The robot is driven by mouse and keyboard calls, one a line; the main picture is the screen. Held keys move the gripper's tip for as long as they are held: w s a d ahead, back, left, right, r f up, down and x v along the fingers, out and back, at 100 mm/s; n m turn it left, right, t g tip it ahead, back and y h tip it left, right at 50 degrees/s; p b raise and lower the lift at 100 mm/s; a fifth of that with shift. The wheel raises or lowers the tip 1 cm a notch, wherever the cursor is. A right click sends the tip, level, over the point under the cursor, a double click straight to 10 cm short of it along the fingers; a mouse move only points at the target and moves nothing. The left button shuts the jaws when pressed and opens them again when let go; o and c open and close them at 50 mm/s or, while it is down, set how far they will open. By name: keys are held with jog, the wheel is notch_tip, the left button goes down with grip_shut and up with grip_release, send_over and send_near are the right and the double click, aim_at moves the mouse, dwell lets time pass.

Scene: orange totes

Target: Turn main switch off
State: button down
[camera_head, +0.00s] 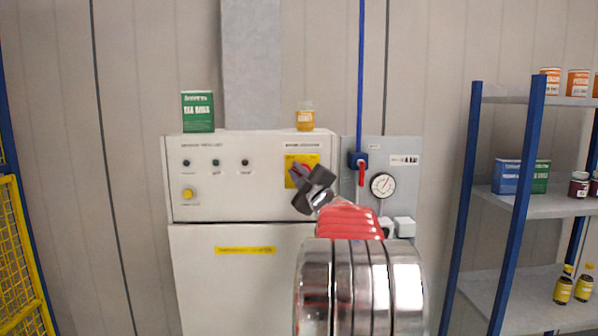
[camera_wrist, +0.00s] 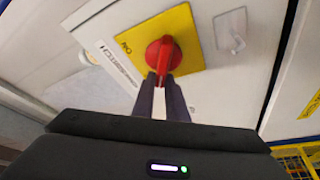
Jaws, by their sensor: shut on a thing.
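The main switch is a red rotary knob (camera_wrist: 163,56) on a yellow plate (camera_wrist: 187,38) in the wrist view. The plate carries a printed label at its left side. In the head view the yellow plate (camera_head: 290,161) sits on the right part of the white cabinet's upper panel, and the knob is mostly hidden behind my gripper. My gripper (camera_wrist: 160,82) has its two dark fingertips at the knob, shut on its handle part. In the head view my gripper (camera_head: 300,175) reaches the plate from the lower right.
The white cabinet (camera_head: 240,270) carries a green box (camera_head: 198,112) and an orange-labelled jar (camera_head: 305,118) on top. Right of it is a grey panel with a red-handled valve (camera_head: 362,172) and a gauge (camera_head: 382,185). A blue-post shelf (camera_head: 525,205) stands at right, a yellow fence (camera_head: 20,255) at left.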

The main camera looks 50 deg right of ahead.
jog(key=n, duration=0.2)
jog(key=f+n+g+y, duration=0.1)
jog(key=n, duration=0.1)
jog(key=n+y, duration=0.1)
jog(key=n, duration=0.1)
jog(key=shift+w+f+n+g, duration=0.15)
jog(key=shift+f+n+g, duration=0.15)
jog(key=shift+f+n, duration=0.1)
jog(key=c, duration=1.8)
grip_release()
jog(key=shift+r, duration=0.1)
jog(key=shift+o, duration=0.2)
jog(key=shift+a+r, duration=0.1)
jog(key=v, duration=1.3)
jog(key=shift+s+a, duration=0.2)
jog(key=shift+s, duration=0.1)
